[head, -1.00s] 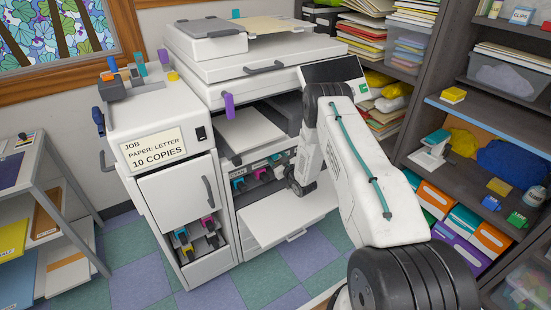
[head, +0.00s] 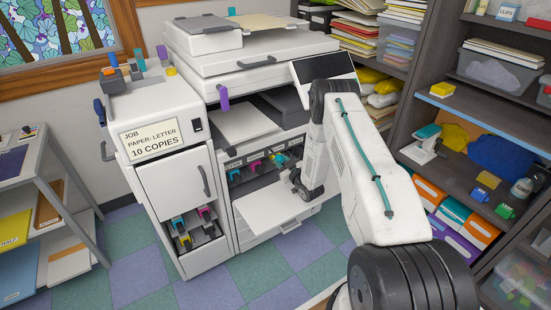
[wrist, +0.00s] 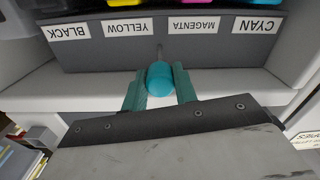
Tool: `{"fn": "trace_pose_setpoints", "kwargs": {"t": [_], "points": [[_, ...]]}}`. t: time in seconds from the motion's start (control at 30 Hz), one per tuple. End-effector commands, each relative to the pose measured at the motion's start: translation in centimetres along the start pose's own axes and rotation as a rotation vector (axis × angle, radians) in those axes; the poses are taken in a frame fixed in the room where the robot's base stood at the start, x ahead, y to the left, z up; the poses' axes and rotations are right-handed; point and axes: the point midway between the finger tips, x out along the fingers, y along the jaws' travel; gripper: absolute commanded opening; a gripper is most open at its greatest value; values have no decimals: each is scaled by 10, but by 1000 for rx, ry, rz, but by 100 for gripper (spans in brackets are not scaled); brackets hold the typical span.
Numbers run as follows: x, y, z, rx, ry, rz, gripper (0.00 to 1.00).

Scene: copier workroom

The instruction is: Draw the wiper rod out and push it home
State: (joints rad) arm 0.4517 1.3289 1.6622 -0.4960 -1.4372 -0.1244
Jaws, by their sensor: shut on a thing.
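The wiper rod ends in a round teal knob (wrist: 160,78), seen in the middle of the wrist view. My gripper (wrist: 159,90) is shut on the knob, one teal finger on each side. In the head view my arm's end hides the knob and the fingers in front of the copier's (head: 245,125) open toner bay.
The copier's open front door (head: 275,208) lies flat below my arm's end. The BLACK, YELLOW, MAGENTA and CYAN labels (wrist: 195,25) run above the knob. A shelf unit (head: 455,110) stands close on the right, and a grey cart (head: 50,185) stands at the left.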

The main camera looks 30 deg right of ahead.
Motion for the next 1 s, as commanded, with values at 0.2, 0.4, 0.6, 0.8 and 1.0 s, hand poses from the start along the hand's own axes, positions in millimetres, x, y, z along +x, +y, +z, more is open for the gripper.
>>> {"fn": "trace_pose_setpoints", "kwargs": {"t": [0.2,0.4,0.6,0.8,1.0], "points": [[-39,-3,-1,0,-1,3,0],[-54,-6,-2,-1,2,0,0],[-57,-7,-3,-1,3,-2,0],[-56,-7,-3,-1,3,-2,34],[-56,-7,-2,-1,2,-2,50]]}}
